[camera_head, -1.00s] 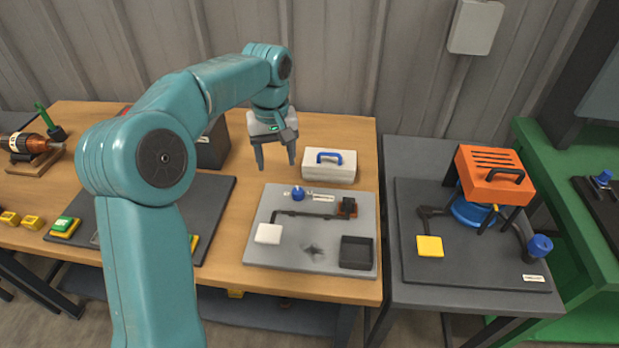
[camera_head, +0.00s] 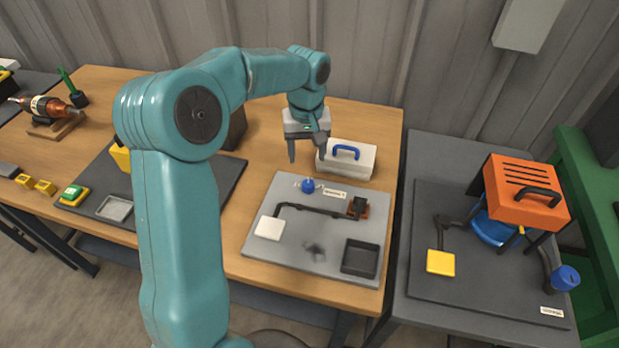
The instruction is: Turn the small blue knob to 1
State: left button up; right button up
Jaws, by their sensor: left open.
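The small blue knob (camera_head: 308,186) sits near the back edge of the light grey board (camera_head: 262,250) on the wooden table. A white label (camera_head: 334,193) is just to its right; its text and any dial marks are too small to read. My left gripper (camera_head: 305,156) hangs above and behind the knob, pointing down. Its two fingers are apart with nothing between them, and it does not touch the knob. My right gripper is not in view.
A white box with a blue handle (camera_head: 346,160) stands close to the right of my left gripper. The board also bears a white pad (camera_head: 270,228), a dark pipe (camera_head: 315,210) and a black tray (camera_head: 360,258). An orange-hooded unit (camera_head: 520,192) stands on the grey table at right.

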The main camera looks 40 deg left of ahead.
aim_at(308, 183)
pick_arm(q)
notch_tip(308, 183, down, 9)
jog(key=shift+r, duration=0.1)
jog(key=shift+s+f, duration=0.1)
jog(key=shift+f, duration=0.2)
jog(key=shift+w+d+f, duration=0.15)
jog(key=shift+w+f, duration=0.15)
jog(key=shift+f, duration=0.05)
jog(key=shift+s, duration=0.2)
jog(key=c, duration=1)
